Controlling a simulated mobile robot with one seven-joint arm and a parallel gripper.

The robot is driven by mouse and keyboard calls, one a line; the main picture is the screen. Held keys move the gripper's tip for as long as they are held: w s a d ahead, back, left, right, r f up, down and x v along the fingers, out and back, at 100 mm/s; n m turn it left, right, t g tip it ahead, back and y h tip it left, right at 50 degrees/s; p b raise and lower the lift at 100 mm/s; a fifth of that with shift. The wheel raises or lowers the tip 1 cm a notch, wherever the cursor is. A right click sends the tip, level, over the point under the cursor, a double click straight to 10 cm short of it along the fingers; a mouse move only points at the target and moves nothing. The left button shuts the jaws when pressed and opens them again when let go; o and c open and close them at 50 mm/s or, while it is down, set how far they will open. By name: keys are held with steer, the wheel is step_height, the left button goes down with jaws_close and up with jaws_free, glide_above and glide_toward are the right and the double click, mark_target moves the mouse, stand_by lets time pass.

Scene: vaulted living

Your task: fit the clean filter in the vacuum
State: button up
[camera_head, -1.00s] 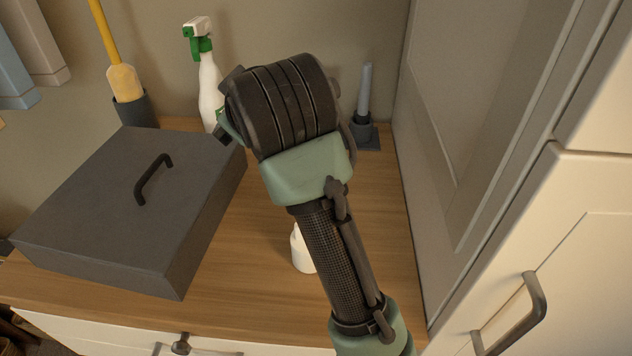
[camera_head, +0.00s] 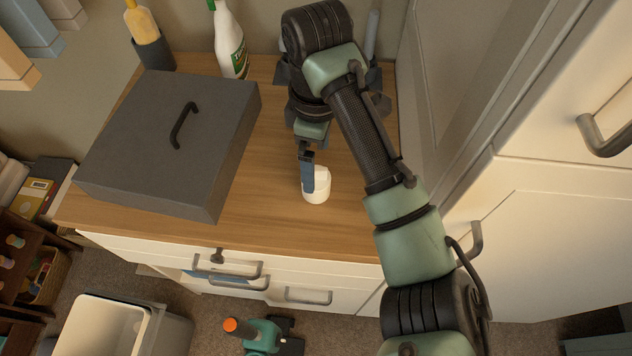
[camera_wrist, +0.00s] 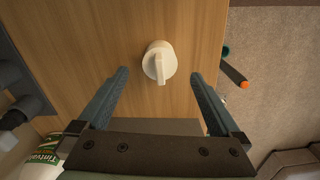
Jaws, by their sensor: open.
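A small white round piece with a raised fin, which looks like the filter (camera_head: 318,186), stands on the wooden counter. In the wrist view the filter (camera_wrist: 151,66) lies ahead of my gripper, centred between the fingers. My gripper (camera_wrist: 159,76) is open and empty, with bare counter visible between each finger and the filter. In the head view my gripper (camera_head: 307,168) overlaps the filter's left side, so the height gap cannot be told. A teal and dark device with an orange end (camera_head: 262,334) is on the floor, partly cut off; I cannot tell whether it is the vacuum.
A large grey lidded box (camera_head: 150,150) fills the counter's left. A tall cabinet (camera_head: 450,100) closes off the right. An open white bin (camera_head: 100,325) is on the floor. Counter around the filter is clear.

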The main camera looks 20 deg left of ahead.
mark_target(316, 177)
step_height(316, 177, down, 8)
steer(key=shift+r+b, duration=0.1)
steer(key=shift+b, duration=1.05)
steer(key=c, duration=1.4)
